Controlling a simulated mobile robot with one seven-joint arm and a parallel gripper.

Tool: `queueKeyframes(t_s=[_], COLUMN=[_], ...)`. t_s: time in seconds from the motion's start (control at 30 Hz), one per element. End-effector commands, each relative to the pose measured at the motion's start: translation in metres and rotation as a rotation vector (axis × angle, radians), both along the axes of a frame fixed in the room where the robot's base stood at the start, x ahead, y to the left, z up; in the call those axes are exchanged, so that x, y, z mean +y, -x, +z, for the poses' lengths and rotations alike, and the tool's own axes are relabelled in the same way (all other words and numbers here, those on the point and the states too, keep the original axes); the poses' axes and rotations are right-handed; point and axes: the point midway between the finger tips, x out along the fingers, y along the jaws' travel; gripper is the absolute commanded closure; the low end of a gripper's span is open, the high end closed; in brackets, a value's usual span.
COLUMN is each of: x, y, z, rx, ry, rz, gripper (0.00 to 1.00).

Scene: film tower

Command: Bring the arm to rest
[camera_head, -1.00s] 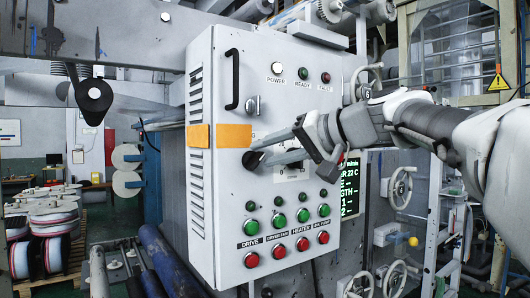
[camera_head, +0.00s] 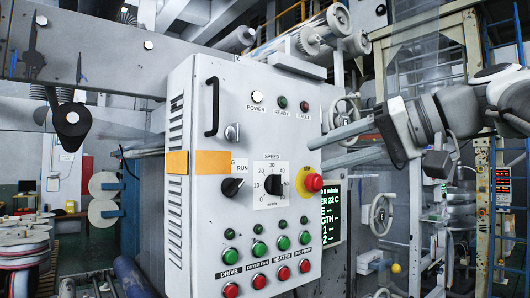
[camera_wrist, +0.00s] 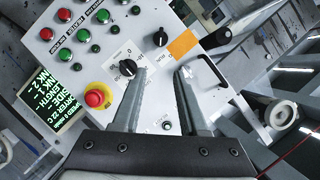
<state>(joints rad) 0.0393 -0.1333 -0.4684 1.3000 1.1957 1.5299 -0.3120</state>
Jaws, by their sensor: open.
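My gripper (camera_head: 347,145) is open and empty in the head view, at the right side of the white control panel, its two fingers pointing left. In the wrist view my gripper (camera_wrist: 158,75) shows two parted fingers with the panel beyond them and nothing between them. The control panel (camera_head: 200,255) carries a black speed knob (camera_head: 273,184), a black selector by the RUN label (camera_head: 232,187), and a red emergency button (camera_head: 313,182) on a yellow base. In the head view the fingers are above that button. I cannot tell how far they are from the panel face.
Green and red buttons line the panel's lower part. A display (camera_head: 331,208) stands beside it. Handwheels (camera_head: 381,214) and a metal frame are at the right, below my arm. A black handle (camera_head: 212,107) sticks out at the panel's upper left.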

Motion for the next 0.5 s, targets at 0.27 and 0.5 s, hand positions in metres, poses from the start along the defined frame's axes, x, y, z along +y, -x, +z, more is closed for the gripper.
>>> queueKeyframes(t_s=[0.27,0.5], x=[-0.0053,-0.0051], y=[0.005,0.0047], z=[0.0023,0.002], rx=[-0.001,-0.001], ry=[0.0,0.0], rz=[0.002,0.002], gripper=[0.57,0.57])
